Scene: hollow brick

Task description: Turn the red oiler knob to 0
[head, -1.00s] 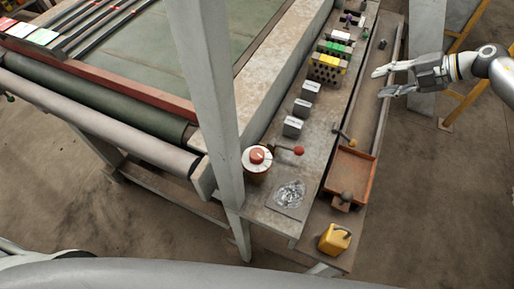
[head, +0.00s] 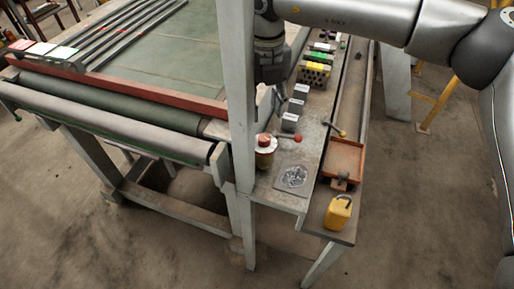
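The red oiler knob (head: 264,139) sits on a white round dial on top of a small cylinder, at the near left of the narrow metal bench. An upright post partly hides its left side. My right gripper (head: 270,105) points down above and just beyond the knob, apart from it. Its fingers look spread with nothing between them, though the post hides part of the gripper. The dial's numbers are too small to read. My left gripper is not in view.
The grey post (head: 241,120) stands right beside the knob and gripper. A lever with a red ball (head: 297,138) is right of the knob. Grey boxes (head: 290,122), an orange tray (head: 345,160) and a yellow can (head: 338,212) are on the bench area.

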